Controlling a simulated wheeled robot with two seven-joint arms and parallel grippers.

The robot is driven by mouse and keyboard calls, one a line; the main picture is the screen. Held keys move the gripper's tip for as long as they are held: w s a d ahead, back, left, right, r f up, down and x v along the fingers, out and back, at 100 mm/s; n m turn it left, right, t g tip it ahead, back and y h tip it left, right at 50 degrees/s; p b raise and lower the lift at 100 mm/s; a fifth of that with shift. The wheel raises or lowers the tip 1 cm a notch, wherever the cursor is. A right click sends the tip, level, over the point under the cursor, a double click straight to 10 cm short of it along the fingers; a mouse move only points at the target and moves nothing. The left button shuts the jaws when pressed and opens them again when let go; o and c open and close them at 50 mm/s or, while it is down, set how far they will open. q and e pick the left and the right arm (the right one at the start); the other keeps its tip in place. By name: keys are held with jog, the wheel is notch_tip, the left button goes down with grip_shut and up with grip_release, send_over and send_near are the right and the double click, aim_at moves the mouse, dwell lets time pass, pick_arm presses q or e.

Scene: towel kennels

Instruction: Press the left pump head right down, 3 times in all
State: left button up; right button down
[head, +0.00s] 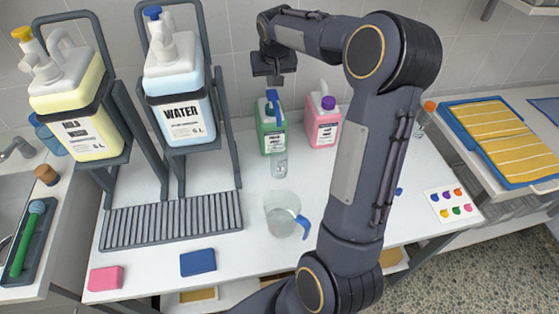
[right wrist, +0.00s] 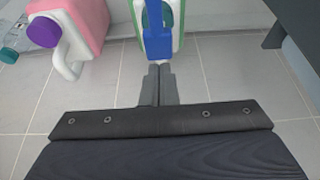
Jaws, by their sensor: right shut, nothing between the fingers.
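A green bottle (head: 270,130) with a white label and a blue pump head (head: 272,97) stands at the back of the white table. To its right is a pink jug (head: 322,124) with a purple cap (head: 328,102). My right gripper (head: 275,82) is shut and empty, pointing down just above the blue pump head. In the right wrist view its closed fingertips (right wrist: 160,68) appear beside the blue pump head (right wrist: 158,42); I cannot tell whether they touch. The pink jug shows there at upper left (right wrist: 85,20). My left gripper is not in view.
A clear bottle (head: 279,164) stands in front of the green one, and a clear jug (head: 281,213) with a blue handle is nearer. Large yellow (head: 72,105) and water (head: 180,100) canisters sit in racks at left. Sponges (head: 198,263) lie at the front edge.

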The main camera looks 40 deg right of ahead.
aim_at(272, 93)
jog(key=shift+f, duration=0.15)
jog(key=shift+f+b, duration=1.75)
jog(key=shift+f, duration=0.5)
jog(key=shift+r+p, duration=1.75)
jog(key=shift+r, duration=0.6)
jog(key=shift+f, duration=0.15)
jog(key=shift+f+b, duration=1.8)
jog(key=shift+f, duration=0.4)
jog(key=shift+r+p, duration=1.8)
jog(key=shift+r, duration=0.55)
jog(key=shift+f, duration=0.15)
